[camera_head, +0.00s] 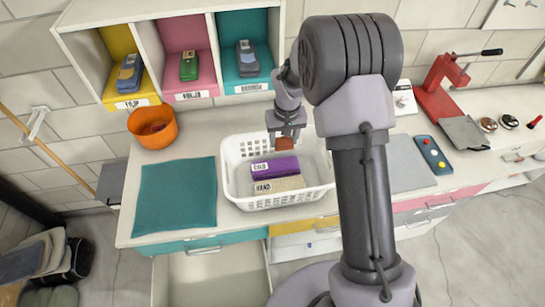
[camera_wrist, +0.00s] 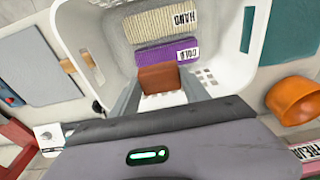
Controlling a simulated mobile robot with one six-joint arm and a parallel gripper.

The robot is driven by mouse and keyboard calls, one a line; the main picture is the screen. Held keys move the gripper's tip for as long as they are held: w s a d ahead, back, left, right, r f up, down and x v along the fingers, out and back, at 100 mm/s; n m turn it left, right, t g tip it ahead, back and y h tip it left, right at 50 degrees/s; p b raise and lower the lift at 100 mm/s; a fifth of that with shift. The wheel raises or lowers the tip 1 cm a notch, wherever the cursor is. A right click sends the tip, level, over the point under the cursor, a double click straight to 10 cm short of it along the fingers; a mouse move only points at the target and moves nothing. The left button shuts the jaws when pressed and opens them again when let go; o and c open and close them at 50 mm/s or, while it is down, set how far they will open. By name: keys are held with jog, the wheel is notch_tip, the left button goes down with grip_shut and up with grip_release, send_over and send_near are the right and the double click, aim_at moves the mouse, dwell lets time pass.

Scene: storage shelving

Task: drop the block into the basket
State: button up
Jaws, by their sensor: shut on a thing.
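A small reddish-brown block (camera_head: 284,142) is held between the fingers of my gripper (camera_head: 285,133). In the wrist view the block (camera_wrist: 159,78) sits between the fingertips (camera_wrist: 158,85). My gripper is over the back part of the white basket (camera_head: 232,180), which also shows in the wrist view (camera_wrist: 98,45). Inside the basket lie a purple labelled item (camera_head: 275,167) and a beige labelled item (camera_head: 279,185), both in front of the block in the head view. The exact height of the block above the basket floor is hard to tell.
An orange bowl (camera_head: 153,128) and a teal mat (camera_head: 175,195) are left of the basket. Cubbies (camera_head: 180,50) with several items stand behind. A grey mat (camera_head: 410,165), a blue box (camera_head: 433,154) and a red press (camera_head: 447,90) are to the right.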

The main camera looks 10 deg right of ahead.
jog(key=shift+s+f, duration=0.1)
jog(key=shift+s, duration=0.15)
jog(key=f+b, duration=0.2)
jog(key=f, duration=0.1)
jog(key=f+b, duration=0.1)
jog(key=f, duration=0.1)
jog(key=shift+s+f+b, duration=0.25)
jog(key=shift+b, duration=0.1)
jog(key=o, duration=1.4)
jog(key=shift+r, duration=0.1)
notch_tip(320, 180, up, 17)
jog(key=p, duration=0.2)
send_over(284, 149)
jog(key=s, duration=0.1)
jog(key=shift+s+d+r, duration=0.1)
jog(key=shift+s+r, duration=0.05)
jog(key=shift+s, duration=0.05)
